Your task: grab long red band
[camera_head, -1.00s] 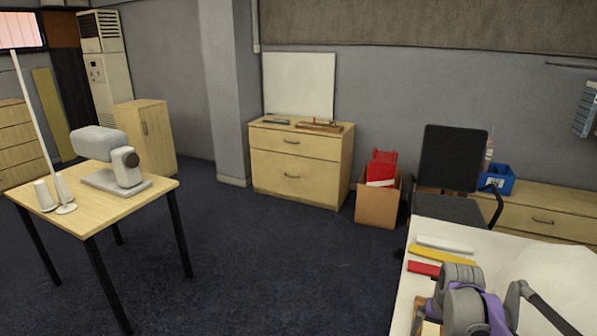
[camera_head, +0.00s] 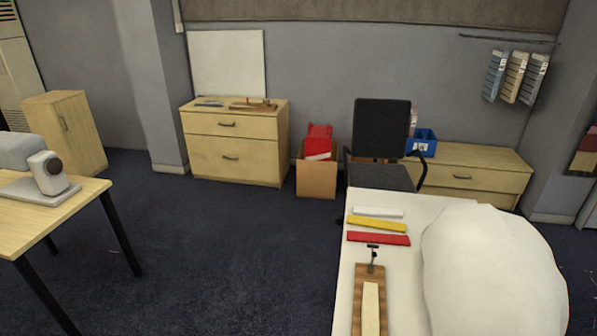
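The long red band (camera_head: 379,239) lies flat on the white cloth table (camera_head: 402,301), near its left side. A yellow band (camera_head: 377,224) lies just behind it and a white band (camera_head: 378,212) behind that. In front of the red band is a wooden board (camera_head: 371,318) with a pale strip on it and a small dark metal fitting (camera_head: 373,257) at its far end. Neither of my grippers shows in the head view now.
A large white cloth-like mound (camera_head: 492,268) covers the right of the table. A black chair (camera_head: 381,135) stands behind the table. A cardboard box (camera_head: 316,180) with red items is on the floor. Another wooden table (camera_head: 85,196) stands left, with open floor between.

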